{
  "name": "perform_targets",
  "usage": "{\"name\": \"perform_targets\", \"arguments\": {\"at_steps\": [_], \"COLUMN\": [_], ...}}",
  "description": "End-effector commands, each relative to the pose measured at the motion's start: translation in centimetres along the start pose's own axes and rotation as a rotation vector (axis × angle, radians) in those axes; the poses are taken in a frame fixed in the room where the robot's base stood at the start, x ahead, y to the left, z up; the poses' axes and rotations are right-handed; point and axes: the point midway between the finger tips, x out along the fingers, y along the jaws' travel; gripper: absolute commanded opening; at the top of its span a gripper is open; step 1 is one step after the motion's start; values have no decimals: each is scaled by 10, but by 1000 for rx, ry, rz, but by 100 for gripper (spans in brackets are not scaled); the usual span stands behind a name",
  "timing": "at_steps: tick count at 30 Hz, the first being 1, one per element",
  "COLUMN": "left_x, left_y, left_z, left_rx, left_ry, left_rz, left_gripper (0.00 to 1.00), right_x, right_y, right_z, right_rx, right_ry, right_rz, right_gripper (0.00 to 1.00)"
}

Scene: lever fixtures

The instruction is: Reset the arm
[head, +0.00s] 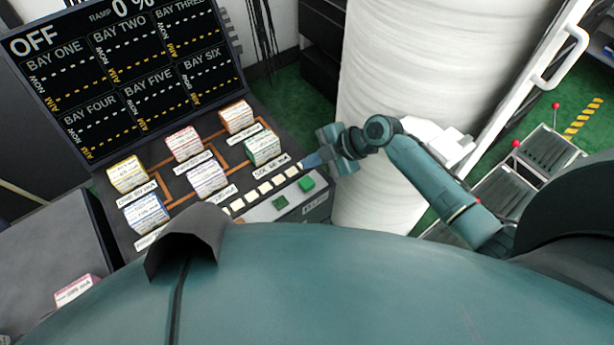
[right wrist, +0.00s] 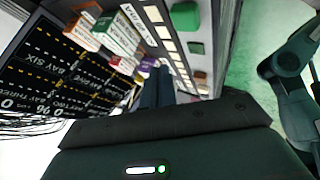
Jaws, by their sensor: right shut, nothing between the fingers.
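My right gripper (head: 310,161) is shut and empty. Its arm comes in from the right, and its fingertips are close to the right end of the row of pale keys (head: 265,188) on the console, near a green button (head: 306,184). I cannot tell whether the fingertips touch the console. In the right wrist view the dark fingers (right wrist: 157,84) point toward the console, with the green button (right wrist: 196,48) to their right. My left gripper is not in view.
A black screen (head: 120,75) reads OFF and RAMP 0 %, with six labelled bays. Several coloured boxes, such as a green one (head: 263,148) and a red one (head: 184,143), stand on the console. A white wrapped column (head: 400,60) stands close behind my right gripper.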

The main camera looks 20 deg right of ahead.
Motion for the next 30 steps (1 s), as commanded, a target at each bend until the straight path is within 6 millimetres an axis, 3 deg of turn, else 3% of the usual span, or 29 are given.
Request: {"name": "perform_targets", "arguments": {"at_steps": [5,22,26,30], "left_x": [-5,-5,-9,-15], "left_y": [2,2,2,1], "left_z": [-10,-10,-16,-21], "left_rx": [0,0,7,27], "left_ry": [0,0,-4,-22], "left_rz": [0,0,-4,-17], "left_gripper": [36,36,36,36], "right_x": [-12,-10,-5,-7], "right_y": [8,4,-17,-55], "right_z": [-8,-9,-16,-32], "right_rx": [-2,19,153,441], "right_ry": [-1,-5,-49,-128], "right_rz": [0,3,30,131], "right_gripper": [0,0,0,0]}}
